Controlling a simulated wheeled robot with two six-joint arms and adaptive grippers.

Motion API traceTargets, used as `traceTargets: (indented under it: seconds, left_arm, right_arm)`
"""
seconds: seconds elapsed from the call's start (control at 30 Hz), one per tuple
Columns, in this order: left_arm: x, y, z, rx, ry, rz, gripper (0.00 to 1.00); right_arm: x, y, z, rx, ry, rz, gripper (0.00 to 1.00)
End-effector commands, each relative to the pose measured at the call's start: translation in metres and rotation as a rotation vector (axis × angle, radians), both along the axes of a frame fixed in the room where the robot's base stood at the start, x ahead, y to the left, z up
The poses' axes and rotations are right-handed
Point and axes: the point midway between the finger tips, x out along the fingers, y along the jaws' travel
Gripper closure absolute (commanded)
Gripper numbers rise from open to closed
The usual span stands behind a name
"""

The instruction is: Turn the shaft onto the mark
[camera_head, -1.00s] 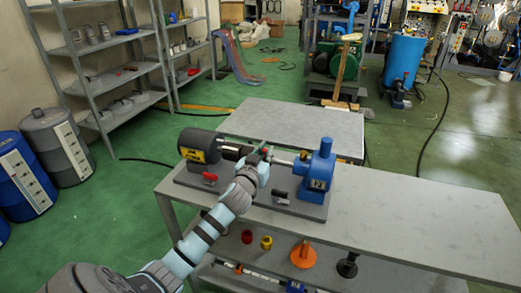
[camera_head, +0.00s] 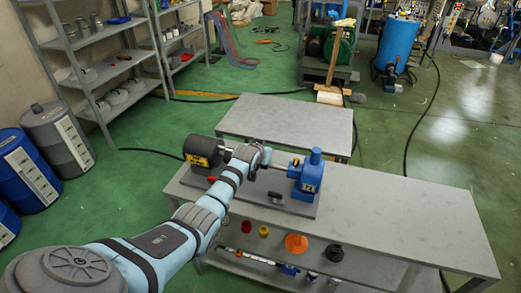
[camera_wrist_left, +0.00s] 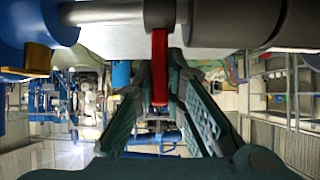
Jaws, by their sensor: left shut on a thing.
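The shaft (camera_head: 280,167) runs level between a dark motor (camera_head: 203,148) with a yellow label and a blue pump housing (camera_head: 307,173). My left gripper (camera_head: 263,157) is at the middle of the shaft and hides part of it. In the left wrist view, a red bar (camera_wrist_left: 160,65) hangs from a dark collar (camera_wrist_left: 159,12) on the shaft. My left gripper (camera_wrist_left: 160,88) is shut on this bar, with one finger on each side. The blue pump also shows at the left there. I cannot make out the mark. My right gripper is not in view.
The machine's grey base plate (camera_head: 240,196) sits on a grey bench (camera_head: 410,215) with free room to the right. A lower shelf holds an orange cone (camera_head: 296,243) and small red and yellow parts. A second low table (camera_head: 285,118) stands behind.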

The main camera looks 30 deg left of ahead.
Motion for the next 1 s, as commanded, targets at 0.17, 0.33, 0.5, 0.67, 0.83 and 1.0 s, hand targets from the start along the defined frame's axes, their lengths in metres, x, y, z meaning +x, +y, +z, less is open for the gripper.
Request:
traceTargets:
  seconds: [0.17, 0.33, 0.5, 0.67, 0.83, 1.0]
  left_arm:
    - [0.001, 0.000, 0.001, -0.002, 0.003, 0.000, 1.00]
    - [0.001, 0.000, 0.001, -0.002, 0.002, 0.000, 1.00]
    - [0.001, 0.000, 0.001, -0.001, 0.002, 0.001, 0.70]
    - [0.001, 0.000, 0.001, -0.002, 0.003, 0.001, 0.68]
    - [0.000, 0.000, 0.001, 0.000, 0.003, 0.001, 0.68]
    - [-0.010, -0.002, 0.009, 0.000, 0.001, 0.001, 0.68]
  right_arm:
    - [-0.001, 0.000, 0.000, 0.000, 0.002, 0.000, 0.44]
    - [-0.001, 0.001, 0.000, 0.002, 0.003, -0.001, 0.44]
    - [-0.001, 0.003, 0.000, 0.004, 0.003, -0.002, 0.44]
    - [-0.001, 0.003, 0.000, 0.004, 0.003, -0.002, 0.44]
    - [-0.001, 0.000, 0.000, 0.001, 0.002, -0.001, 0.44]
    - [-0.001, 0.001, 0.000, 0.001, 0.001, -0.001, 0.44]
